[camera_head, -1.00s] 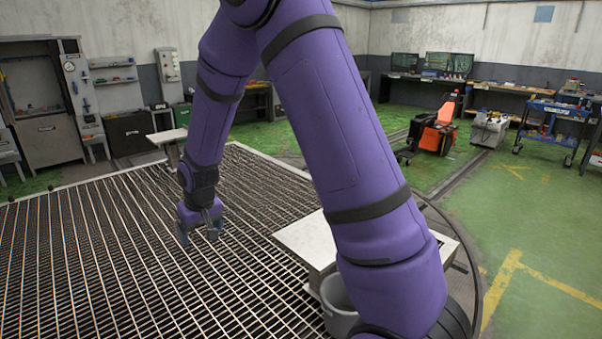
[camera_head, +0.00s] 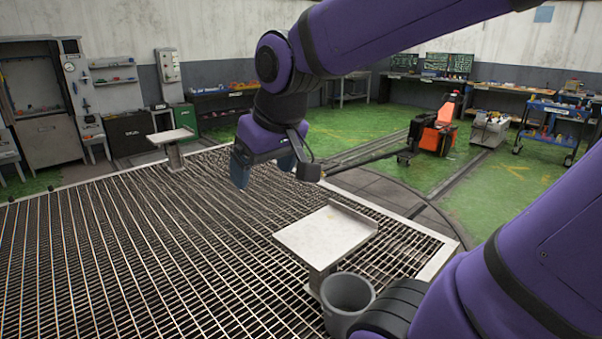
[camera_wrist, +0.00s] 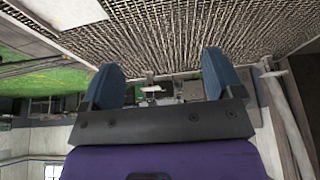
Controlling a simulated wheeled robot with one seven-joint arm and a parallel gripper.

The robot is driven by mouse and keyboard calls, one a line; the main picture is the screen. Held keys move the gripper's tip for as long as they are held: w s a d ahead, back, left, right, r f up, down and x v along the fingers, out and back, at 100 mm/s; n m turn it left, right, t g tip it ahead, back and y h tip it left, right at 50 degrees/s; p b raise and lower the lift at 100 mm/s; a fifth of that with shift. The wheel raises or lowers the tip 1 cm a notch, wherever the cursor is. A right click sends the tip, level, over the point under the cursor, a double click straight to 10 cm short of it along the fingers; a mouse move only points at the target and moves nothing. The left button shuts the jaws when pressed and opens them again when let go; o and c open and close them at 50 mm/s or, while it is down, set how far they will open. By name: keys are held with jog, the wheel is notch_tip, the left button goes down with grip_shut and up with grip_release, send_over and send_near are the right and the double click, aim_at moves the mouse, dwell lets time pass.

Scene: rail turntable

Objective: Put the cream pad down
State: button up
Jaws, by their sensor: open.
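My gripper (camera_head: 274,181) is raised above the slatted grating, behind the near stand. Its blue fingers are spread apart with nothing between them, as the wrist view also shows (camera_wrist: 161,70). I cannot make out a cream pad in any view. The near stand (camera_head: 325,238) has a bare, pale flat top with a raised back edge. A part of a pale flat top (camera_wrist: 60,12) shows at the top left of the wrist view. A second, similar stand (camera_head: 170,136) is at the far left, its top also bare.
A grey bin (camera_head: 347,296) stands beside the near stand. The slatted grating (camera_head: 130,250) is clear on the left. An orange machine (camera_head: 437,133), a blue cart (camera_head: 556,112) and workbenches stand farther back. My arm covers the right edge.

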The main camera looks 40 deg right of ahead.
jog(key=s+r, duration=0.1)
jog(key=s, duration=0.7)
jog(key=shift+s+d, duration=0.2)
jog(key=shift+d, duration=0.1)
jog(key=shift+r, duration=0.1)
dwell(0.8)
